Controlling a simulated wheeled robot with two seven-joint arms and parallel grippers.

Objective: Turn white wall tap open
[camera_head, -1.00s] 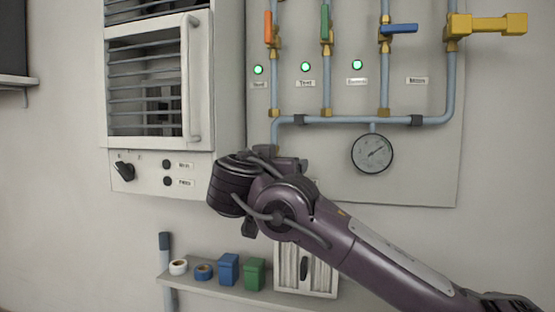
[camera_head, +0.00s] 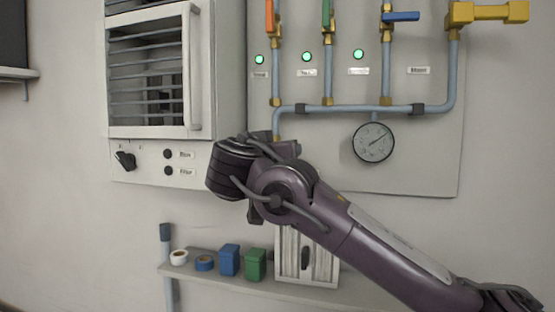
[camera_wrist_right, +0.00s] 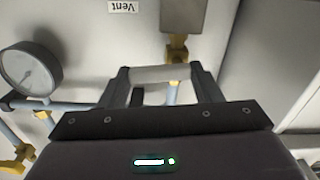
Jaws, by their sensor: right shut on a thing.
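The white wall tap is hidden behind my right wrist in the head view. In the right wrist view, a pale bar (camera_wrist_right: 163,74), seemingly the tap's handle, lies between the two dark fingers of my right gripper (camera_wrist_right: 160,70), which is shut on it. A brass fitting and a blue pipe (camera_wrist_right: 173,95) show just behind the bar. In the head view, my right arm reaches in from the lower right, its wrist in front of the lower left of the pipe panel (camera_head: 420,170). My left gripper is not in view.
Orange (camera_head: 269,16), green (camera_head: 326,14), blue (camera_head: 401,16) and yellow (camera_head: 487,12) handles sit on pipes above. A gauge (camera_head: 373,142) hangs at right. A louvred cabinet (camera_head: 205,90) stands left. A shelf (camera_head: 190,270) with tape rolls and small bins lies below.

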